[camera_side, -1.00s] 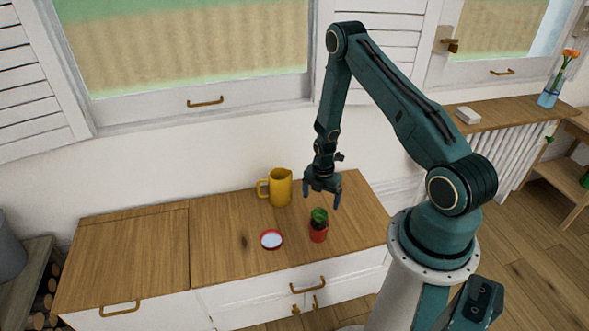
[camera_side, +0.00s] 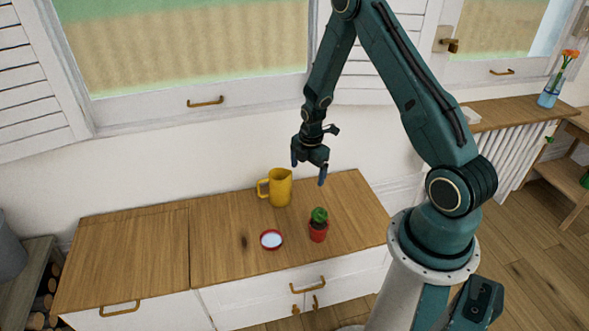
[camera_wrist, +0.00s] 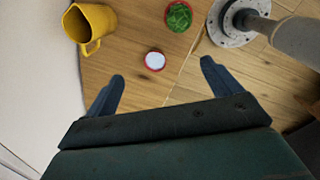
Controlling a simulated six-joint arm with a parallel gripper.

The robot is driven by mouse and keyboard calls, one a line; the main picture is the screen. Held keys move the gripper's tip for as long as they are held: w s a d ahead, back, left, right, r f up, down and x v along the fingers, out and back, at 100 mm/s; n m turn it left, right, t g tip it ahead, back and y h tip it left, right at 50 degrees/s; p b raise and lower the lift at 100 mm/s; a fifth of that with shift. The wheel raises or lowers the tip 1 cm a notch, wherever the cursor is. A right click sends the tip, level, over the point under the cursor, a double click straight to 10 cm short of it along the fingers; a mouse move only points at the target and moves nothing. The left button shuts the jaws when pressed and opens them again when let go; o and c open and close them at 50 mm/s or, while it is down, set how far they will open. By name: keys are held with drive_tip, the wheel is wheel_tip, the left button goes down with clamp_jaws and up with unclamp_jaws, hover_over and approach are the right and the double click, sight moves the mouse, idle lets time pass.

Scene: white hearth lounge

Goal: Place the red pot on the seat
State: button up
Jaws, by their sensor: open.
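The red pot (camera_side: 318,234) holds a green plant and stands upright on the right part of the wooden top (camera_side: 225,262). In the wrist view the pot (camera_wrist: 179,16) shows from above at the top edge. My gripper (camera_side: 308,172) is open and empty, in the air above and behind the pot, clear of it. Its two dark fingers are spread in the wrist view (camera_wrist: 162,70). No chair-like seat shows; a separate wooden section (camera_side: 130,255) lies at the left of the same unit, and I cannot tell whether it is the seat.
A yellow mug (camera_side: 281,189) stands near the wall, behind and left of the pot. A small red-rimmed white dish (camera_side: 271,240) lies left of the pot. The left wooden section is bare. A wooden shelf (camera_side: 520,112) with a flower vase (camera_side: 550,92) is at the right.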

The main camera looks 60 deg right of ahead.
drive_tip(key=s+a+r+m+t, duration=0.1)
drive_tip(key=a+r+m, duration=0.4)
drive_tip(key=r, duration=0.8)
drive_tip(key=s+a+r+m+t, duration=0.15)
drive_tip(key=a+r, duration=0.45)
drive_tip(key=r, duration=0.6)
drive_tip(key=s+a+r+m+t, duration=0.1)
drive_tip(key=s+a+r+m, duration=0.3)
drive_tip(key=s, duration=0.4)
drive_tip(key=s+a+r+m+t, duration=0.1)
drive_tip(key=s+a+r+m, duration=0.3)
drive_tip(key=s, duration=0.5)
wheel_tip(320, 180, up, 2)
drive_tip(key=shift+a+r+m, duration=0.2)
drive_tip(key=shift+a+m, duration=0.15)
drive_tip(key=shift+a, duration=0.15)
